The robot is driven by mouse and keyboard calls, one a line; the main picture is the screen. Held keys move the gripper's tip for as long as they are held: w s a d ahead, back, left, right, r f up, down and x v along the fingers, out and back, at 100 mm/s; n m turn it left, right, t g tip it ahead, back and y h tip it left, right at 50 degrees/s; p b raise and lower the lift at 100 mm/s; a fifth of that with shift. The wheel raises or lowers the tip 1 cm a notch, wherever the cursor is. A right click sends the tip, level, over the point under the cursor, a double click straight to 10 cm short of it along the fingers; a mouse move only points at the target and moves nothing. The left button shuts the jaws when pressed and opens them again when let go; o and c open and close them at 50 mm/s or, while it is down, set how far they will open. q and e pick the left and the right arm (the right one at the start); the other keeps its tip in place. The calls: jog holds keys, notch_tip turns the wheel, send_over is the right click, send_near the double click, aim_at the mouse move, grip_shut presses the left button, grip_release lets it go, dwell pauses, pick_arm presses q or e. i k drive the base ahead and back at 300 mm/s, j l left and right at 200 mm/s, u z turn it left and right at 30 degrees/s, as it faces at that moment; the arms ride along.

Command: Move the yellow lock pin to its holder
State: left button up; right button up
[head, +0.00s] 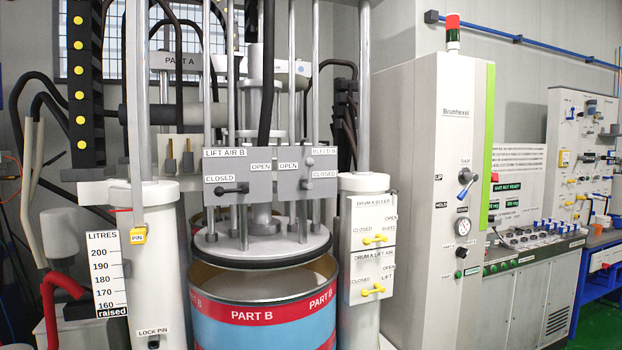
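The yellow lock pin (138,235), marked PIN, sits high on the front of the white cylinder (161,270) at the left, by the foot of a vertical steel rod. The holder (153,343) is a small dark fitting under a LOCK PIN label, low on the front of the same cylinder, near the picture's bottom edge. It appears to have no pin in it, but it is small. Neither of my grippers shows in the head view.
The open PART B drum (262,312) is close on the right, under a round plate (262,245). A valve panel (372,250) with yellow handles stands further right.

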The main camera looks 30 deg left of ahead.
aim_at(137, 236)
jog(key=u, duration=1.9)
jog(key=z, duration=0.25)
jog(key=i+j+z, duration=0.15)
jog(key=j+z, duration=1.3)
jog(key=j, duration=0.45)
jog(key=k+j+z, duration=0.1)
jog(key=j, duration=0.3)
jog(key=k+j, duration=0.1)
jog(key=j, duration=0.35)
jog(key=k+j, duration=0.1)
jog(key=j, duration=0.35)
jog(key=k+j+z, duration=0.1)
jog(key=j, duration=0.75)
jog(key=k+j, duration=0.15)
jog(key=j, duration=0.3)
jog(key=z, duration=0.05)
